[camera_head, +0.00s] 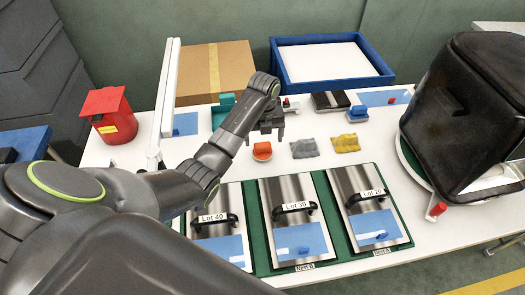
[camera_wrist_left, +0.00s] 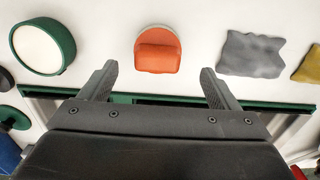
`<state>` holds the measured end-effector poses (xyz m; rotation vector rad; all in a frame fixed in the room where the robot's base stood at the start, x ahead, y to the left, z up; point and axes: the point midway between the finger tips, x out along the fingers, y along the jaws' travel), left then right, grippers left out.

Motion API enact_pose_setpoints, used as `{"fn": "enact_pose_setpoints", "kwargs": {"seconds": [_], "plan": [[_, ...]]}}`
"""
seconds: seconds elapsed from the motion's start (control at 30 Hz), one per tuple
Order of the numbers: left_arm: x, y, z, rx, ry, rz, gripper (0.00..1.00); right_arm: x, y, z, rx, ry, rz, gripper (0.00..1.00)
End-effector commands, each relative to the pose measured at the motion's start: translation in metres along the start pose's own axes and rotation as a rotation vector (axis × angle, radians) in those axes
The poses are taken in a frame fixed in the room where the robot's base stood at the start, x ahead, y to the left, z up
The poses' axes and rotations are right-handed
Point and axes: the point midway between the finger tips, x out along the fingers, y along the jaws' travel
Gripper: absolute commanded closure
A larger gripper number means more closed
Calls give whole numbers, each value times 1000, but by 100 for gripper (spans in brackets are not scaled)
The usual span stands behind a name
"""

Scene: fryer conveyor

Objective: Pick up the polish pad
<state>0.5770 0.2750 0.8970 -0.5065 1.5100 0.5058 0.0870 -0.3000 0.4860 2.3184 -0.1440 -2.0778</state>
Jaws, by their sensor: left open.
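The polish pad (camera_head: 262,151), which I take to be the orange block on a pale round disc, lies on the white table. It also shows in the left wrist view (camera_wrist_left: 157,52), upper middle. My left gripper (camera_head: 268,130) is open and empty, pointing down just behind the pad in the head view. In the left wrist view the left gripper (camera_wrist_left: 158,82) has its two fingers spread wide, with the pad beyond the gap between their tips and not touching them. My right gripper is in neither view.
A grey cloth (camera_head: 305,148) and a yellow cloth (camera_head: 345,144) lie right of the pad. A green-rimmed disc (camera_wrist_left: 42,47) lies left of it. Metal lot plates (camera_head: 292,210) with black handles stand in front. A large black box (camera_head: 465,110) fills the right side.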

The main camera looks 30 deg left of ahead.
Motion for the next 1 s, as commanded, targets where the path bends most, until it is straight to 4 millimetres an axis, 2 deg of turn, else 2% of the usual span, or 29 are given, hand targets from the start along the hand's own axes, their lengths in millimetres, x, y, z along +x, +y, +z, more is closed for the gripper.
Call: {"fn": "enact_pose_setpoints", "kwargs": {"seconds": [0.17,0.3,0.6,0.93,1.0], "plan": [[24,4,1,0,5,4,17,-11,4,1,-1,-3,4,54],[41,4,1,0,3,2,17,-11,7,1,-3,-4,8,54],[46,4,1,1,1,1,18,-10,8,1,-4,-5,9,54],[46,4,1,1,0,1,61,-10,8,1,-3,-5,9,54],[45,4,1,1,0,1,65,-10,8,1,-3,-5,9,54]]}}
